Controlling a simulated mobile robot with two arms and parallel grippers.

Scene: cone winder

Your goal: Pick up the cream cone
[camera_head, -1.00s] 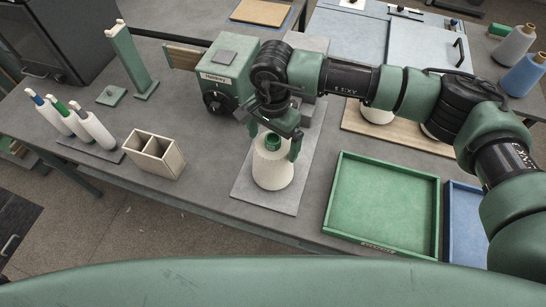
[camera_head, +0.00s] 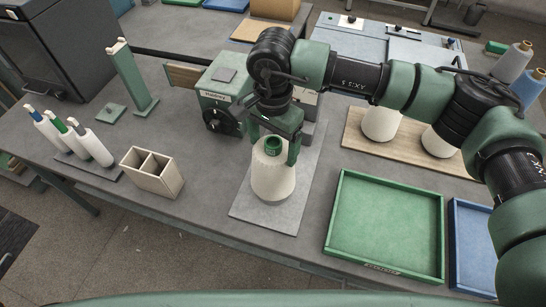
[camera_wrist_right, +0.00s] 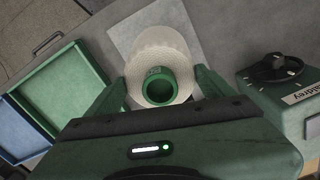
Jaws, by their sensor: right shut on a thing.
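The cream cone (camera_head: 272,178) stands upright on a light grey mat (camera_head: 247,208), with a green tube (camera_head: 272,144) at its top. In the right wrist view the cone (camera_wrist_right: 162,40) sits between my two fingers, with the green ring facing the camera. My right gripper (camera_head: 275,150) is shut on the upper part of the cone, one finger on each side. In the head view I cannot tell whether the cone's base touches the mat. My left gripper is not in view.
A green tray (camera_head: 385,225) and a blue tray (camera_head: 470,240) lie to the right. Two more pale cones stand on a wooden board (camera_head: 352,138) behind. A winder box (camera_head: 222,95) is behind the mat. A two-slot holder (camera_head: 152,172) and several bobbins (camera_head: 92,147) are left.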

